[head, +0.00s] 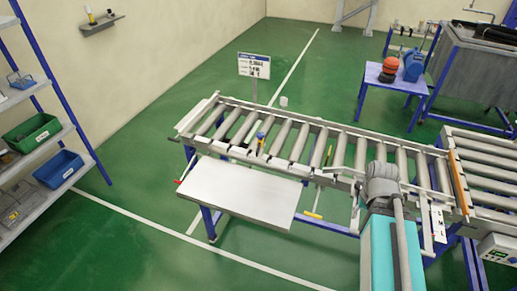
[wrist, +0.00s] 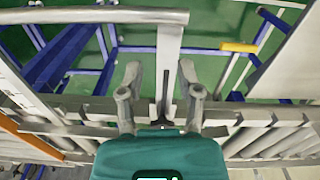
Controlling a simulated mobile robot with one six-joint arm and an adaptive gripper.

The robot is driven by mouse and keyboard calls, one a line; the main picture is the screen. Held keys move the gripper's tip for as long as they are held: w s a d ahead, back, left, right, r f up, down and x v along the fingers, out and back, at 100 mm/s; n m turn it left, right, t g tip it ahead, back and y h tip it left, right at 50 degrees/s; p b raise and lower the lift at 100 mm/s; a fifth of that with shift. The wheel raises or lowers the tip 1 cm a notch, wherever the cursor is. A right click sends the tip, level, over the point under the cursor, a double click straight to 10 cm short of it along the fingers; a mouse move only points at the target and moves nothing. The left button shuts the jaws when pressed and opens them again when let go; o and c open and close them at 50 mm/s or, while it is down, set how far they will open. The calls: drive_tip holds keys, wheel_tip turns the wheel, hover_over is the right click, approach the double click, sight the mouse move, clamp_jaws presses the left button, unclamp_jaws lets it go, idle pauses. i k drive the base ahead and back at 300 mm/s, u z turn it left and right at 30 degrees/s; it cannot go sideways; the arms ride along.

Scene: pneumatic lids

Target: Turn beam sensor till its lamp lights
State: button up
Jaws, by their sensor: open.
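I cannot make out the beam sensor or its lamp for certain. In the head view my own arm hides the gripper.
A pale flat table (head: 238,188) stands in front of the conveyor. A yellow bar (head: 312,214) sticks out below the rail and also shows in the wrist view (wrist: 240,47). A control box (head: 497,247) stands at the right. Green floor is free at the left.

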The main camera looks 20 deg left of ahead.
sight(260, 143)
drive_tip(key=u, duration=0.3)
drive_tip(key=k, duration=1)
drive_tip(key=z, duration=0.35)
drive_tip(key=i, duration=0.5)
